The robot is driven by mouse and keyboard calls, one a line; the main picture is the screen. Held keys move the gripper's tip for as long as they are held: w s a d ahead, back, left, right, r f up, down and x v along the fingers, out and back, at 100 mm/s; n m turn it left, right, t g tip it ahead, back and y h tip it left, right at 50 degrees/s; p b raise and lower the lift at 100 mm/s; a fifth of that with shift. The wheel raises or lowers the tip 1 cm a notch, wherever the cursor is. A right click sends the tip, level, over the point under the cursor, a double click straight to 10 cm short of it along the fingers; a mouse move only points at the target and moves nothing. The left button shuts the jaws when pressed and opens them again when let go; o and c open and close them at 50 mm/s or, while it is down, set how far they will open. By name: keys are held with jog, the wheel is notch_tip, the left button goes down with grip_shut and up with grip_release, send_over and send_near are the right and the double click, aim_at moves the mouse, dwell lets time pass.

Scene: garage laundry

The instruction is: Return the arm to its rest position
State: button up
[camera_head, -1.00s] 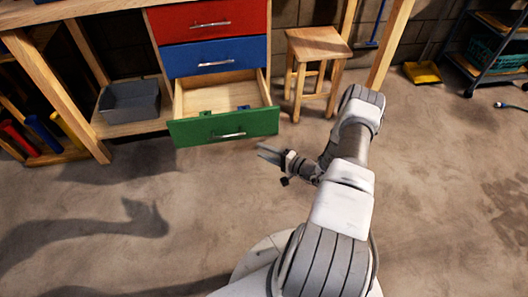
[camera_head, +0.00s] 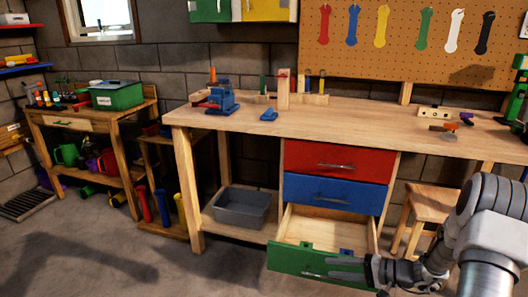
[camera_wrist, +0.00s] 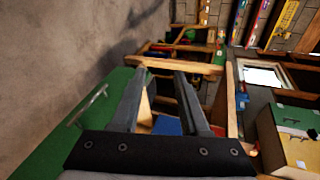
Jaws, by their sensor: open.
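My gripper (camera_head: 352,272) is at the lower right of the head view, in front of the open green drawer (camera_head: 300,262). Its fingers are apart, with nothing between them. In the wrist view my gripper (camera_wrist: 160,85) shows both fingers pointing away, and the green drawer front (camera_wrist: 95,110) with its handle lies at the left. My arm is folded at the right edge of the head view. Small blue and green items lie inside the drawer; they are partly hidden.
A wooden workbench (camera_head: 250,127) with red (camera_head: 337,160) and blue drawers stands behind. A grey bin (camera_head: 243,207) sits on its lower shelf. A wooden stool (camera_head: 432,200) stands close to my arm. The concrete floor (camera_head: 150,260) at the left is clear.

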jog(key=s+a+r+n+g+h, duration=0.25)
jog(key=s+a+r, duration=0.2)
jog(key=r, duration=0.35)
jog(key=s+a+r+n+g+h, duration=0.2)
jog(key=s+a+r+g, duration=0.15)
jog(key=s+r, duration=0.35)
jog(key=s+d+r+n+t+h, duration=0.15)
jog(key=s+r+t+h, duration=0.5)
jog(key=s+r, duration=0.7)
notch_tip(320, 180, up, 22)
jog(key=g+h+p, duration=0.1)
jog(key=p, duration=2.2)
jog(key=shift+s+f+n, duration=0.25)
jog(key=shift+s+n, duration=0.05)
jog(key=shift+s, duration=0.15)
jog(key=shift+g, duration=0.25)
